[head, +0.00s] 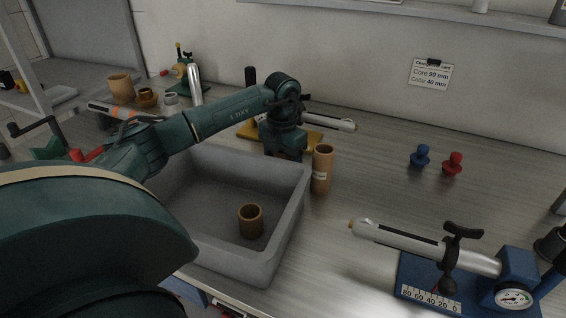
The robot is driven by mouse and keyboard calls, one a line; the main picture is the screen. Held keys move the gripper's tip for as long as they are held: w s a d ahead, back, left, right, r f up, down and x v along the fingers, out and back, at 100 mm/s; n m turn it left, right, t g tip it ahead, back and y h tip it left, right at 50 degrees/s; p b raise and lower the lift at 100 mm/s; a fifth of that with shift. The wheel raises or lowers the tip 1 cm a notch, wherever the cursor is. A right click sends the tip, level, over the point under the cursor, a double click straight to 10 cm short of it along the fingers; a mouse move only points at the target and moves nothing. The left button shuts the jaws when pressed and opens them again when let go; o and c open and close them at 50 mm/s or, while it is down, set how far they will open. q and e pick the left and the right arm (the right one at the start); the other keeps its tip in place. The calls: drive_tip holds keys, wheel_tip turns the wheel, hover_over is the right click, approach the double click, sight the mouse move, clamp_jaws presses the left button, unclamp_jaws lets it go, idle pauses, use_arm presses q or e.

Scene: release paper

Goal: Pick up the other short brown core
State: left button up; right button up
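A short brown hollow core (250,221) stands upright on the floor of the grey bin (208,264), toward its right side. A taller brown core (321,174) with a pale label stands upright on the table just outside the bin's right wall. Another short brown piece (147,98) stands at the back left beside a wider tan cylinder (121,88). My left gripper (284,154) points down near the bin's back right corner, left of the tall core and apart from the short core in the bin. Its fingertips are too small and dark to read. My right gripper is out of view.
A silver tool on a yellow base (314,136) sits behind my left gripper. A similar tool on a blue base (430,285) with a gauge stands at front right. Blue (421,156) and red (453,163) knobs stand at right. The table between them is clear.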

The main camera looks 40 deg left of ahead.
use_arm(q)
drive_tip(key=c, duration=1.1)
drive_tip(key=shift+o, duration=0.2)
drive_tip(key=shift+r, duration=0.15)
